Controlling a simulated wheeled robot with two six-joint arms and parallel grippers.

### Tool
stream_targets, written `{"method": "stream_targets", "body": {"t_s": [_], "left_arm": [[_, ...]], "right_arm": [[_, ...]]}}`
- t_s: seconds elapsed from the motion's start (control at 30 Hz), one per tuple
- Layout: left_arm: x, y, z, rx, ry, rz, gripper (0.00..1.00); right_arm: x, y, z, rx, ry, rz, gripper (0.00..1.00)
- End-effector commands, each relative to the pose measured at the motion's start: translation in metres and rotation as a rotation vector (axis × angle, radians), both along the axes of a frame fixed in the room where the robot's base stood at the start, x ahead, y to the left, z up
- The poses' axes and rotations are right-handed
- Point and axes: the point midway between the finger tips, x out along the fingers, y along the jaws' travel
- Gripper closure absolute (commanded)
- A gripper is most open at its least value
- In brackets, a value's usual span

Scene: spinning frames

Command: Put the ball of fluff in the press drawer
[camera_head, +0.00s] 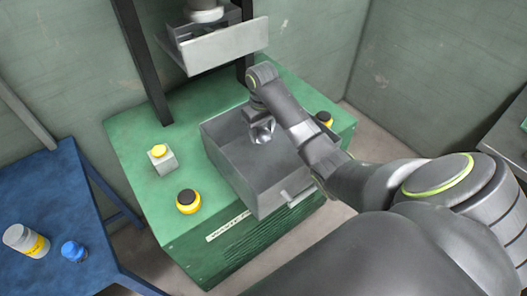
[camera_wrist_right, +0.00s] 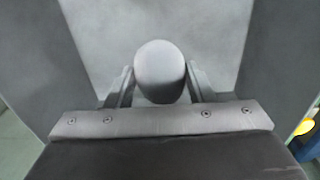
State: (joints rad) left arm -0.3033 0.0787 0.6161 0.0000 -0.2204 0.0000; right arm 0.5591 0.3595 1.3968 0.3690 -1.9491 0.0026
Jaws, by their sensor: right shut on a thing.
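The ball of fluff (camera_wrist_right: 160,70) is a pale grey rounded lump between the fingers in the right wrist view. My right gripper (camera_head: 263,134) is shut on it and reaches down into the open press drawer. It also shows in the right wrist view (camera_wrist_right: 159,88), with a finger on each side of the ball. The press drawer (camera_head: 241,185) is a grey metal box pulled out from the green press. Its walls stand around the gripper, and its floor shows beyond the ball. Whether the ball touches the floor I cannot tell. My left gripper is not in view.
The green press (camera_head: 129,141) has dark uprights and a raised grey plate (camera_head: 224,47) above the drawer. A yellow button on a grey box (camera_head: 161,157) and a black-and-yellow button (camera_head: 188,201) stand left of the drawer. A blue table (camera_head: 50,195) holds a white-yellow jar (camera_head: 27,241) and a blue item (camera_head: 74,251).

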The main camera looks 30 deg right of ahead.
Motion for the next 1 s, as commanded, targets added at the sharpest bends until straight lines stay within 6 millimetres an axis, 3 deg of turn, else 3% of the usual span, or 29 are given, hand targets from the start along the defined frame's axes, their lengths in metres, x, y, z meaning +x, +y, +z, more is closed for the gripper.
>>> {"method": "stream_targets", "body": {"t_s": [0.1, 0.5, 0.93, 0.97, 1.0], "left_arm": [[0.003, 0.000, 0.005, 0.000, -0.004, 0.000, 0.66], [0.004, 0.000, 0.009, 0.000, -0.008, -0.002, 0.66], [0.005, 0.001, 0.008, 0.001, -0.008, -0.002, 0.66], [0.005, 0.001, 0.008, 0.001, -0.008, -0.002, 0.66], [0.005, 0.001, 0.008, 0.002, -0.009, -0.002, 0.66]], "right_arm": [[-0.001, 0.000, -0.021, 0.001, 0.005, 0.000, 0.73], [-0.001, 0.000, -0.069, 0.001, 0.003, 0.000, 0.73], [-0.001, 0.000, -0.076, 0.000, 0.001, 0.001, 0.73], [-0.001, 0.000, -0.076, 0.000, 0.001, 0.001, 0.49], [-0.001, 0.000, -0.076, 0.000, 0.000, 0.001, 0.44]]}}
